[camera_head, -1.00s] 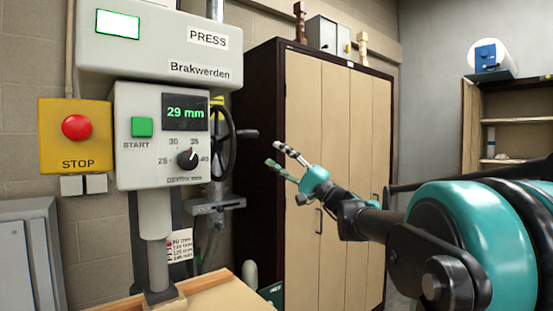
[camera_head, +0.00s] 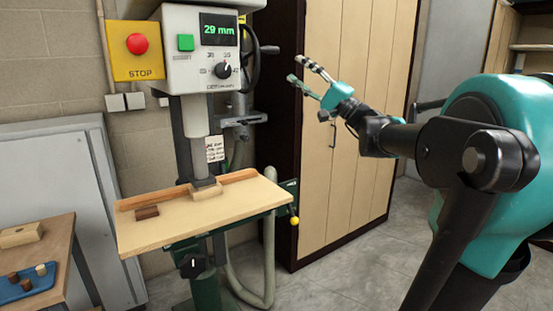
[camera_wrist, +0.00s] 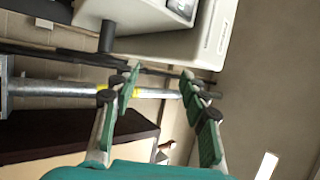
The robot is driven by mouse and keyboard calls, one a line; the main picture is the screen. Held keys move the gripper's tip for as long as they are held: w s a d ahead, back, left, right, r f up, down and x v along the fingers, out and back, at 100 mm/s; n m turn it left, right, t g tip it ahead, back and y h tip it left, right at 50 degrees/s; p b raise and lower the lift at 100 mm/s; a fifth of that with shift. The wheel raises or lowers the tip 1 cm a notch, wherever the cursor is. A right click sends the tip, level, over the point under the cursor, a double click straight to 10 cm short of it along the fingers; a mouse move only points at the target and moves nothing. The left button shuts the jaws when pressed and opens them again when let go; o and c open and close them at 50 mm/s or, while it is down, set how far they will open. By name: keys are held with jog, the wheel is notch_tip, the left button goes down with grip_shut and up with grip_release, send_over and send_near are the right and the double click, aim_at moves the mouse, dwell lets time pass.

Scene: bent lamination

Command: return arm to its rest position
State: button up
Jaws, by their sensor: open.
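My gripper (camera_head: 305,75) is open and empty in the head view. It is raised in the air to the right of the press (camera_head: 205,50), in front of the tan cabinet (camera_head: 345,120). My arm reaches in from the right side. The wrist view shows my two spread fingers (camera_wrist: 158,85) with nothing between them. The view there is turned, with the underside of the press head and a metal column behind the fingers.
The press table (camera_head: 235,215) holds a small dark brown block (camera_head: 147,212) and a light block (camera_head: 206,190) under the ram. A side table (camera_head: 45,250) at lower left bears a wooden block (camera_head: 20,234) and a blue tray (camera_head: 30,283). Grey floor is open at lower right.

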jog(key=s+a+f+n+g+h, duration=0.1)
jog(key=s+a+f+g+h, duration=0.15)
jog(key=f, duration=0.95)
jog(key=s+a+f+g+h, duration=0.1)
jog(key=s+f+g+h, duration=0.2)
jog(key=f, duration=0.9)
jog(key=s+a+f+n+g+h, duration=0.1)
jog(key=s+a+f+h, duration=0.2)
jog(key=f, duration=0.9)
jog(key=s+d+f+h, duration=0.6)
jog(key=d+f, duration=0.3)
jog(key=f, duration=0.2)
jog(key=s+d+f+g+h, duration=0.1)
jog(key=s+d+f+h, duration=0.5)
jog(key=d+f, duration=0.4)
jog(key=shift+s+f+n+h, duration=0.3)
jog(key=shift+f+n+h, duration=0.15)
jog(key=shift+f, duration=0.15)
